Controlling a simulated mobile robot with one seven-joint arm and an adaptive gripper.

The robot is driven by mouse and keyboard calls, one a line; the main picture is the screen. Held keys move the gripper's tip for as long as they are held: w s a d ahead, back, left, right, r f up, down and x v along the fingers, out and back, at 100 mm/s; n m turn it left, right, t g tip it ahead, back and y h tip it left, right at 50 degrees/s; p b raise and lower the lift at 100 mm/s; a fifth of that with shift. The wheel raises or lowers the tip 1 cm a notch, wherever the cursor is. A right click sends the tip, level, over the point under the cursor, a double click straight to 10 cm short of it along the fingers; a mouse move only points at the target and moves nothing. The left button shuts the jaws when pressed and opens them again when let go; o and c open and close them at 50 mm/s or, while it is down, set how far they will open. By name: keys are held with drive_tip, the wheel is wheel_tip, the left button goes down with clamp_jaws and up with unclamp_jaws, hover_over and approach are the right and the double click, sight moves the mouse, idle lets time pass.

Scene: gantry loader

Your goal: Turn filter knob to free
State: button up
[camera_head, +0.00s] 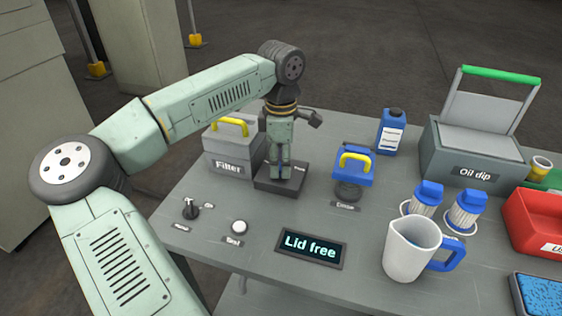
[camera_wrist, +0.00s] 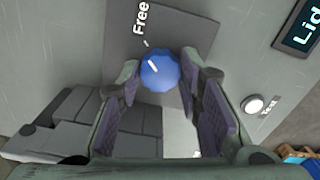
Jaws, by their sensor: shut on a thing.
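The filter knob (camera_wrist: 160,72) is blue with a white pointer line and sits on a dark grey plate (camera_wrist: 178,32) in the wrist view. Its line points to the upper left, roughly toward the tick and the word "Free". My gripper (camera_wrist: 161,76) is shut on the knob, one finger on each side. In the head view my gripper (camera_head: 279,172) points straight down over the dark plate (camera_head: 266,186), and it hides the knob there. The grey filter box (camera_head: 226,150) with a yellow handle stands just left of it.
A display (camera_head: 311,246) reads "Lid free". A blue block with a yellow handle (camera_head: 353,166) stands close right of my gripper. A small black knob (camera_head: 190,210) and a white button (camera_head: 239,227) are in front. A white jug (camera_head: 409,252) stands front right.

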drive_tip(key=shift+m, duration=0.4)
drive_tip(key=o, duration=1.2)
drive_tip(key=shift+c, duration=0.2)
drive_tip(key=shift+r, duration=0.1)
wheel_tip(320, 180, up, 12)
